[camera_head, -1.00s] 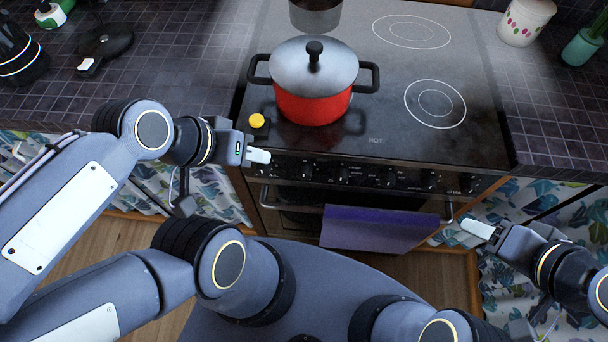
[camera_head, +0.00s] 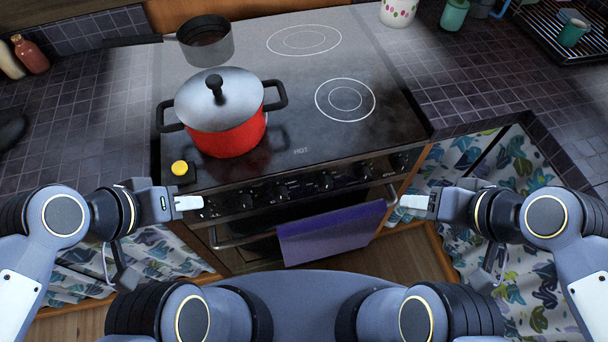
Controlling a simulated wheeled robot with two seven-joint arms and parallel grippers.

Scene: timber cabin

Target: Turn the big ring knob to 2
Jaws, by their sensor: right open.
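The stove's front panel (camera_head: 305,190) carries a row of small dark knobs, one near its middle (camera_head: 325,182) and one toward its right end (camera_head: 365,173). The markings are too small to read, and I cannot tell which is the big ring knob or where it points. My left gripper (camera_head: 190,202) is at the panel's left end, close to the leftmost knob; its finger spacing does not show and I see nothing held. My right gripper (camera_head: 414,202) is open and empty, off the stove's right front corner.
A red pot (camera_head: 229,135) with a grey lid stands on the front left of the hob, and a saucepan (camera_head: 206,44) stands behind it. A yellow button (camera_head: 179,168) is at the front left corner. A purple towel (camera_head: 332,233) hangs on the oven handle.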

